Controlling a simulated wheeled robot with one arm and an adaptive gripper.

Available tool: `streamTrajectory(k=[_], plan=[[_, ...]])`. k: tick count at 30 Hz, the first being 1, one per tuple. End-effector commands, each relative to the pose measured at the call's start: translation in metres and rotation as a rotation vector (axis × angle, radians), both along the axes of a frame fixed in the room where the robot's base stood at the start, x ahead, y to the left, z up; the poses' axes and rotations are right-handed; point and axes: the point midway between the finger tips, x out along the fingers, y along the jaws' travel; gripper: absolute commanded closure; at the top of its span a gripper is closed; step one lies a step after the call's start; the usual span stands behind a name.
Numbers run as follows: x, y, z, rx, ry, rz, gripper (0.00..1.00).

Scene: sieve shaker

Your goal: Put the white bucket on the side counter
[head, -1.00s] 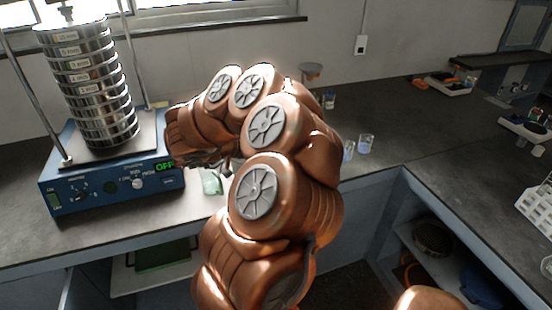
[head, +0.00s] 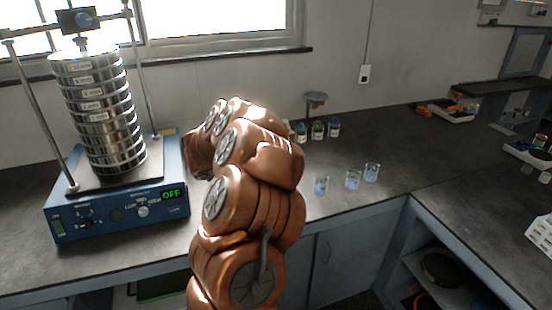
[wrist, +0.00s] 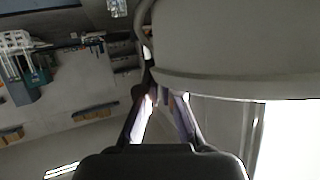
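A large pale grey-white curved body (wrist: 240,45) with a rim fills the upper right of the wrist view, very close. It looks like the white bucket, but only part of it shows. A thin curved piece like a handle (wrist: 140,28) runs along its left side. My gripper (wrist: 163,94) has its two fingers drawn towards each other, tips beside the rim's left end. Whether they grip the handle or rim is unclear. In the head view my arm hides the gripper, and no white bucket shows.
A blue sieve shaker (head: 120,208) with a steel sieve stack (head: 105,110) stands left of my arm on the counter (head: 400,150). Small beakers (head: 353,180) and bottles (head: 317,130) stand to its right. A white rack (head: 540,235) sits at the right edge.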

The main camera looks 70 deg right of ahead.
Motion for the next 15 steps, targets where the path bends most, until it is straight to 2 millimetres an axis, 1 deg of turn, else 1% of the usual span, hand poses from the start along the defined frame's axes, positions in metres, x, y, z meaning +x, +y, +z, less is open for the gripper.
streamTrajectory(k=[3,9,12,15], plan=[[0.004,-0.017,0.001,-0.002,0.002,-0.001,1.00],[0.010,-0.041,-0.001,-0.002,0.000,-0.003,1.00],[0.013,-0.049,-0.003,-0.001,-0.001,-0.003,1.00],[0.014,-0.053,-0.004,-0.001,0.000,-0.001,1.00]])
